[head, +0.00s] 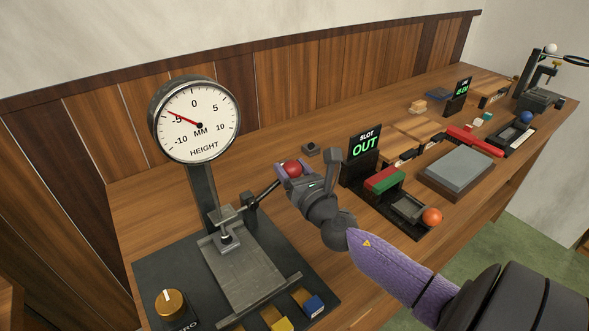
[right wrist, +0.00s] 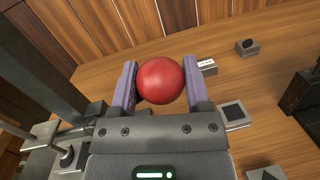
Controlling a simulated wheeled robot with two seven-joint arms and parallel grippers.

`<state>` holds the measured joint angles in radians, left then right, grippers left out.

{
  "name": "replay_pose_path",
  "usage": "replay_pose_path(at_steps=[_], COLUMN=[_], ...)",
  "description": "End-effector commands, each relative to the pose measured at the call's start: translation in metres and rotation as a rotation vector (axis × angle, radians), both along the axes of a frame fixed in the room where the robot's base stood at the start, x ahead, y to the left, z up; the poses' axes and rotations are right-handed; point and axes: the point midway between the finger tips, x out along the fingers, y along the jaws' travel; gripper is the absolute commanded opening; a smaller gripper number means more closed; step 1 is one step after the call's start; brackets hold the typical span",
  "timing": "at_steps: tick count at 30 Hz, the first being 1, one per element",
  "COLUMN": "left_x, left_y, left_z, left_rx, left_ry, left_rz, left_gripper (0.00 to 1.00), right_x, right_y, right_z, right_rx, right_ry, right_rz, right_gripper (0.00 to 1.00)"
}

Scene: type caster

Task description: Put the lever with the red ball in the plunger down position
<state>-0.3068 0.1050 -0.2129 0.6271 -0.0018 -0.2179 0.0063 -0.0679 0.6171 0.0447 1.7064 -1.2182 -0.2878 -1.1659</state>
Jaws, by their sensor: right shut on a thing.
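The red ball (head: 293,169) is the knob at the end of a dark lever (head: 263,194) on the height gauge (head: 196,119). The lever slopes up to the right from the gauge's post to the ball. The plunger (head: 224,229) stands above the grey plate of the gauge's base; whether its tip touches the plate is hard to tell. The dial needle points near -5. My right gripper (head: 295,173) is shut on the red ball, with a finger on either side of it in the right wrist view (right wrist: 160,82). My left gripper is not in view.
A brass zero knob (head: 170,304) and yellow and blue blocks (head: 313,305) are at the front of the gauge base. A slot device with a green "OUT" display (head: 365,147) and an orange ball (head: 432,216) stand right of my gripper. A wood-panelled wall is behind.

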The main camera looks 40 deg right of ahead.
Motion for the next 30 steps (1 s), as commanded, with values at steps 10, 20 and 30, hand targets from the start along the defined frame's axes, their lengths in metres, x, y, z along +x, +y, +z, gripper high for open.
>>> replay_pose_path(at_steps=[10, 20, 30], left_x=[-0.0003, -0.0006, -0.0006], left_y=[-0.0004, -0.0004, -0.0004], left_z=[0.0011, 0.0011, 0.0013], left_rx=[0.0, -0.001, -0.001], left_ry=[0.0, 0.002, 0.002], left_rz=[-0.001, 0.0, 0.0], left_gripper=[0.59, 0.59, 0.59], right_x=[-0.0001, 0.0, -0.0041], right_y=[0.0022, 0.0019, 0.0026], right_z=[-0.0002, 0.0002, 0.0004], right_rx=[-0.022, -0.02, -0.018], right_ry=[0.007, 0.006, 0.004], right_rz=[0.004, 0.004, 0.002], right_gripper=[0.0, 0.95, 0.95])
